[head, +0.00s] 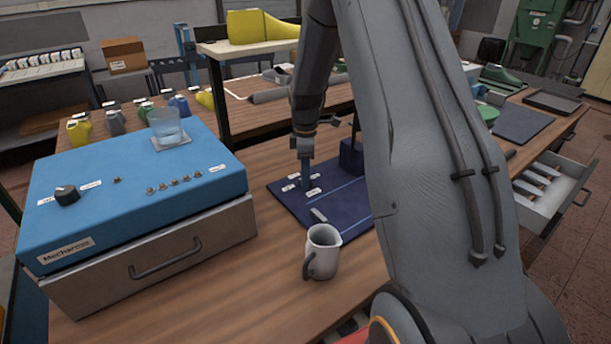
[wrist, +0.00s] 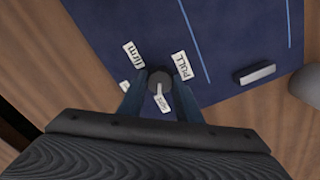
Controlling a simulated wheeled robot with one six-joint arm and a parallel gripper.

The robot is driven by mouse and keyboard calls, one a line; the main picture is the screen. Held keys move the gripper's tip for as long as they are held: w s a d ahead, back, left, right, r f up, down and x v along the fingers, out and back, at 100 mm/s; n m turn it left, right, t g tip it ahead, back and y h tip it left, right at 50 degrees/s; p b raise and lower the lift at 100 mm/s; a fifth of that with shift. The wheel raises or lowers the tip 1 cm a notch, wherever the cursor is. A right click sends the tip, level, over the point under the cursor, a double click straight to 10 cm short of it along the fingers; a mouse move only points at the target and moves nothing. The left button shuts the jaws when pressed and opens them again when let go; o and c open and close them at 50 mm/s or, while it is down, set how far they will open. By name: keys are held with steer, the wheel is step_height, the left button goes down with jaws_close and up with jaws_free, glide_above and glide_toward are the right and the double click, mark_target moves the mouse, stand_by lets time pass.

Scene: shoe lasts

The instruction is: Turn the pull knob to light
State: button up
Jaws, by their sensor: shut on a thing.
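The pull knob (wrist: 159,79) is a small dark round knob on a dark blue board (head: 350,205). Small white labels surround it. In the wrist view one label reads "firm" (wrist: 133,54) and another "PULL" (wrist: 182,65); the lettering on the lower label (wrist: 163,101) is too small to read surely. A pale pointer mark on the knob points down toward this lower label. My gripper (wrist: 158,84) is shut on the knob, one finger on each side. In the head view my gripper (head: 306,183) comes down from above and largely hides the knob.
A white mug (head: 322,250) stands in front of the board. A blue box (head: 120,215) at left carries another black knob (head: 67,194), several small switches and a glass (head: 165,127). A grey bar (wrist: 254,74) lies on the board. An open drawer (head: 545,195) is at right.

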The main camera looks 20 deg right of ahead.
steer(key=o, duration=1)
steer(key=shift+o, duration=0.2)
steer(key=shift+r+b, duration=1.05)
steer(key=shift+r, duration=2.9)
steer(key=shift+r, duration=0.1)
